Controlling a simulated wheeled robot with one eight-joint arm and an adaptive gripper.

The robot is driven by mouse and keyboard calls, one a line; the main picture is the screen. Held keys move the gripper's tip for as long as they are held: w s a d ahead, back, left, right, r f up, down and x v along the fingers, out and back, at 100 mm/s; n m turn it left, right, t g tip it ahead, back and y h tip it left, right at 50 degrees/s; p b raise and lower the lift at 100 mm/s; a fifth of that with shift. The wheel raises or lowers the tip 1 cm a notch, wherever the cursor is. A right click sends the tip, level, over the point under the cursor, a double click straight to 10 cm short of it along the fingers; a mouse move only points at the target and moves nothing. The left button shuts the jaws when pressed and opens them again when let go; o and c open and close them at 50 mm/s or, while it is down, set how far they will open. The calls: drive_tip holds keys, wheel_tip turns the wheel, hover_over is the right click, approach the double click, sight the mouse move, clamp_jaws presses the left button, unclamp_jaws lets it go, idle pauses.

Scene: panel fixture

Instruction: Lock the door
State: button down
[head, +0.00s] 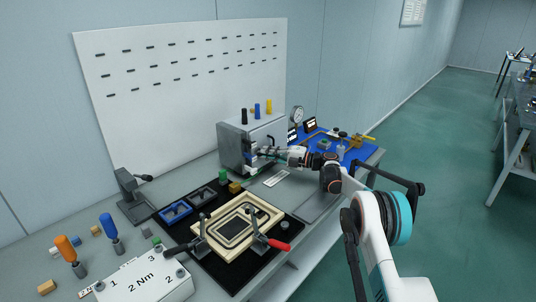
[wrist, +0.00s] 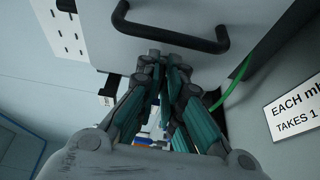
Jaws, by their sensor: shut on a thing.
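A grey metal cabinet (head: 236,141) stands on the bench, its front towards my arm. In the wrist view its pale door (wrist: 200,14) fills the top, with a black bar handle (wrist: 172,40) across it. My gripper (head: 264,154) is at the front of the cabinet. In the wrist view the gripper's fingertips (wrist: 165,62) are closed together just below the handle, apart from its bar. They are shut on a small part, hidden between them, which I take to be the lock. I cannot tell its turn position or whether the door is fully closed.
A blue mat (head: 366,153) with small parts and a gauge (head: 297,116) lie beyond the cabinet. A framed fixture (head: 257,209) with toggle clamps stands in front. A green cable (wrist: 238,78) and a printed label (wrist: 296,108) are right of the fingers.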

drive_tip(key=c, duration=1.7)
unclamp_jaws()
drive_tip(key=shift+d, duration=0.1)
drive_tip(key=v, duration=1.1)
drive_tip(key=shift+s+d+f, duration=0.1)
drive_tip(key=shift+s+d, duration=0.05)
drive_tip(key=shift+d, duration=0.25)
